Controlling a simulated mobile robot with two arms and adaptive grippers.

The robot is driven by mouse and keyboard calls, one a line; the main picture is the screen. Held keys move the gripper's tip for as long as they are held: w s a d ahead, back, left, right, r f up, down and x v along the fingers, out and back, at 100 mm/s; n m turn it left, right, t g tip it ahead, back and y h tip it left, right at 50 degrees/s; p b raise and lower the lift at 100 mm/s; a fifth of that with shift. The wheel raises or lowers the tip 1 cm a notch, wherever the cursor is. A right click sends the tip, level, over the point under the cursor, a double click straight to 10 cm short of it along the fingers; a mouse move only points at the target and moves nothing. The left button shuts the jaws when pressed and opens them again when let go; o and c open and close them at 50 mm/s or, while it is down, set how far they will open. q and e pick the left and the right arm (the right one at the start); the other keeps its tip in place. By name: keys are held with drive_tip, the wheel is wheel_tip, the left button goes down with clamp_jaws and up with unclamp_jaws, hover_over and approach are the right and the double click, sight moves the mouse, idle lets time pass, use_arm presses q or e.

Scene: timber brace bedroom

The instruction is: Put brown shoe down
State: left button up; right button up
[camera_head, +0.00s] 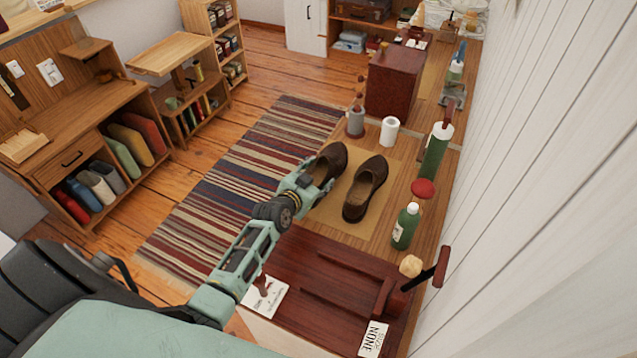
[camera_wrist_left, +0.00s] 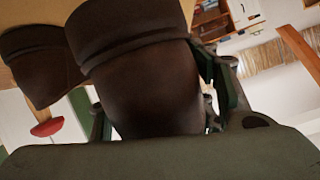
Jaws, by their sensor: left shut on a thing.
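Two brown shoes are in the head view. The left brown shoe (camera_head: 328,163) is in my left gripper (camera_head: 312,184), which is shut on its near end, at the left edge of a tan mat (camera_head: 345,219). I cannot tell whether this shoe touches the mat. The other brown shoe (camera_head: 366,187) stands on the mat just to the right, apart from the gripper. In the left wrist view the held shoe (camera_wrist_left: 150,80) fills the middle between the fingers, and the other shoe (camera_wrist_left: 38,62) shows at the left. My right gripper is not in view.
A green bottle (camera_head: 405,227) stands right of the mat, with a taller green bottle (camera_head: 435,152) behind it. A white roll (camera_head: 390,130) and a grey cup (camera_head: 355,121) stand at the mat's far edge. A dark red wooden tray (camera_head: 310,309) lies nearer. A striped rug (camera_head: 235,185) covers the floor.

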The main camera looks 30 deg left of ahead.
sight(317, 181)
use_arm(q)
drive_tip(key=shift+w+a+f, duration=0.25)
drive_tip(key=shift+w+f, duration=0.05)
drive_tip(key=shift+w, duration=0.2)
drive_tip(key=shift+w+a+f, duration=0.25)
drive_tip(key=shift+w, duration=0.25)
wheel_tip(317, 181, down, 3)
drive_tip(key=shift+f+b, duration=0.15)
drive_tip(key=shift+b, duration=0.35)
drive_tip(key=shift+f, duration=0.3)
drive_tip(key=o, duration=1.5)
drive_tip(key=shift+s+f, duration=0.1)
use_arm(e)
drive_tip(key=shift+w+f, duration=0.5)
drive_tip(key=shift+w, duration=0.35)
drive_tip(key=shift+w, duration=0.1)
use_arm(q)
drive_tip(key=shift+s+d, duration=0.1)
drive_tip(key=shift+s, duration=0.15)
drive_tip(key=p+v, duration=0.1)
drive_tip(key=v, duration=1)
drive_tip(key=shift+s, duration=0.25)
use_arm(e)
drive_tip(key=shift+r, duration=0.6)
